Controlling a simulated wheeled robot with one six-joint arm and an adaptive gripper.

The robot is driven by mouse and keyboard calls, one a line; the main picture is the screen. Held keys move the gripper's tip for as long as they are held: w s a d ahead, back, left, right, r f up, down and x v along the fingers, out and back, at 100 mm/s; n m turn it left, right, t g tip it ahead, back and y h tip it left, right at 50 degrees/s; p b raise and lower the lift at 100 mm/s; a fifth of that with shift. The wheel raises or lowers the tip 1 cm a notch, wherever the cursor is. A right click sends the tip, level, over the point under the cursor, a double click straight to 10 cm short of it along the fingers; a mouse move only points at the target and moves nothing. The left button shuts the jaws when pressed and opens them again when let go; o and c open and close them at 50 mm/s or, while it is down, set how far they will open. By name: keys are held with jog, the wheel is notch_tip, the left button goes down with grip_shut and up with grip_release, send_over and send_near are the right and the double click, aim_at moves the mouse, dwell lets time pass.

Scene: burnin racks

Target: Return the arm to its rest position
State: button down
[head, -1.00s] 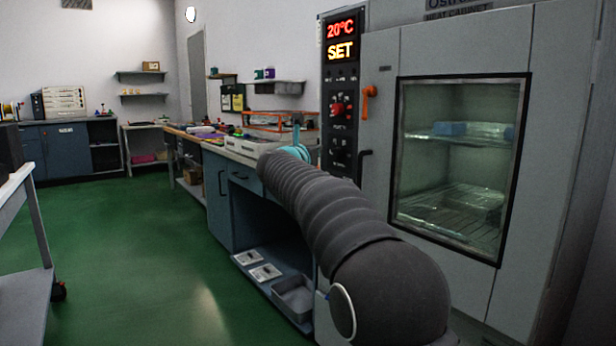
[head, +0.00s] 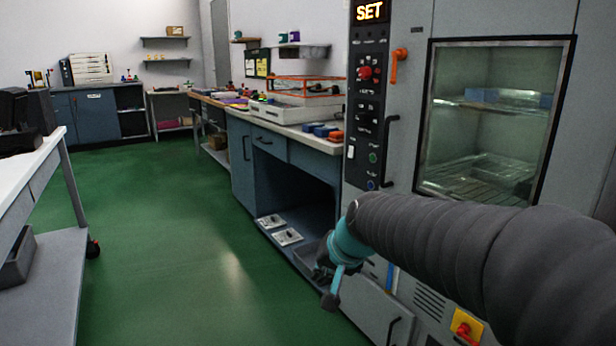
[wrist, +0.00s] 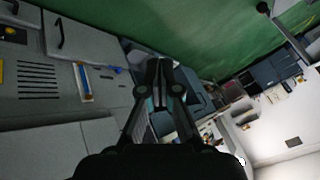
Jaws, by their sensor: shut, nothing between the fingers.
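My arm, in a dark ribbed sleeve, reaches in from the right of the head view. My gripper shows small and dark beyond the teal wrist in the head view, low in front of the heat cabinet (head: 405,180). In the wrist view my gripper (wrist: 160,65) is shut, its dark fingers together with nothing between them. It appears apart from the cabinet and the bench.
The heat cabinet stands close on the right, with an orange lever (head: 399,62) and a window. A bench (head: 240,165) with open shelves runs behind my gripper. A white table (head: 25,165) stands at left. Green floor (head: 170,255) between them is clear.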

jog(key=s+d+f+h, duration=0.1)
jog(key=s+d, duration=0.3)
jog(key=s, duration=0.3)
jog(key=s+d+f+n+h, duration=0.1)
jog(key=s+d, duration=0.3)
jog(key=s, duration=0.4)
jog(key=s+d+f+n+h, duration=0.1)
jog(key=s+d, duration=0.4)
jog(key=s, duration=0.2)
jog(key=shift+s+f+g+h, duration=0.25)
jog(key=shift+s+g+h, duration=0.05)
jog(key=shift+h, duration=0.1)
